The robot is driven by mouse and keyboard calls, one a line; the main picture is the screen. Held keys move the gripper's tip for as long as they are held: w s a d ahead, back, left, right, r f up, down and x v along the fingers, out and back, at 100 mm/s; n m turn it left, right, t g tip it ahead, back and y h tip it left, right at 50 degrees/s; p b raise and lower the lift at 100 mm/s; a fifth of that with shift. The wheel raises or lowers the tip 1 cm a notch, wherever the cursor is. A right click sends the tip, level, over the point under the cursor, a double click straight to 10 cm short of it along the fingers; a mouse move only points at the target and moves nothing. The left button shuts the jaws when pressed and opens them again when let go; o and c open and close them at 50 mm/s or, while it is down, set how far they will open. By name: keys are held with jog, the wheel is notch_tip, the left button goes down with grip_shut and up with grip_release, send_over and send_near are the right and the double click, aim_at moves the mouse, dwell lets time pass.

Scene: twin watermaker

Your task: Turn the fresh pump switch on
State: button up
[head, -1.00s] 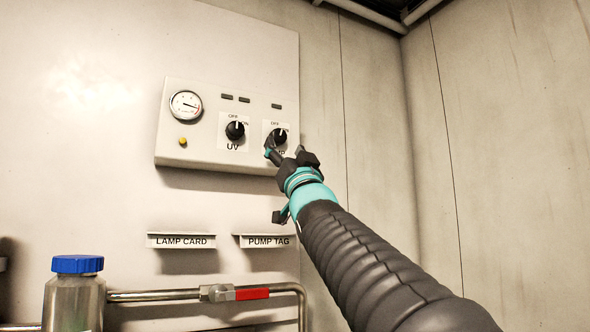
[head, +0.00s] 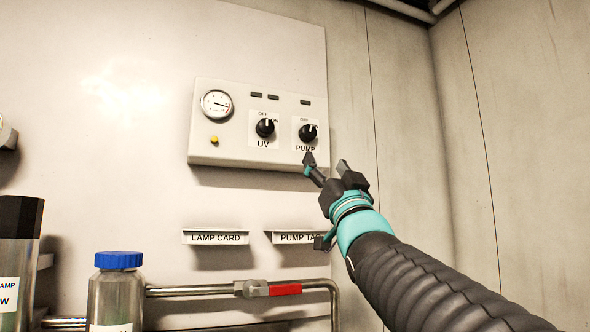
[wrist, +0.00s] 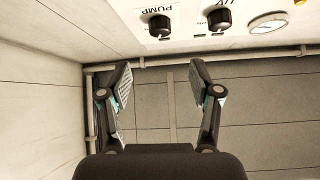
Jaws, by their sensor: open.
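The pump switch (head: 308,132) is a black rotary knob on the right of a white control box (head: 230,155), above the label PUMP. OFF is printed above it and ON at its upper right. Its white mark looks roughly upward; I cannot tell its exact setting. In the wrist view the pump knob (wrist: 159,26) appears upside down at the top, beyond the fingertips. My gripper (head: 326,163) is below and right of the knob in the head view, open and empty. Both spread fingers (wrist: 160,72) show in the wrist view, apart from the knob.
A similar UV knob (head: 265,128) sits left of the pump knob, with a gauge (head: 217,104) and yellow button (head: 214,139) further left. Below are card holders (head: 216,238), a pipe with a red-handled valve (head: 284,289) and a blue-capped bottle (head: 117,290). A side wall stands right.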

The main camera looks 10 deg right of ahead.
aim_at(309, 134)
jog(key=p+x, duration=0.3)
jog(key=x, duration=0.9)
jog(key=shift+p, duration=0.4)
jog(key=c, duration=1.1)
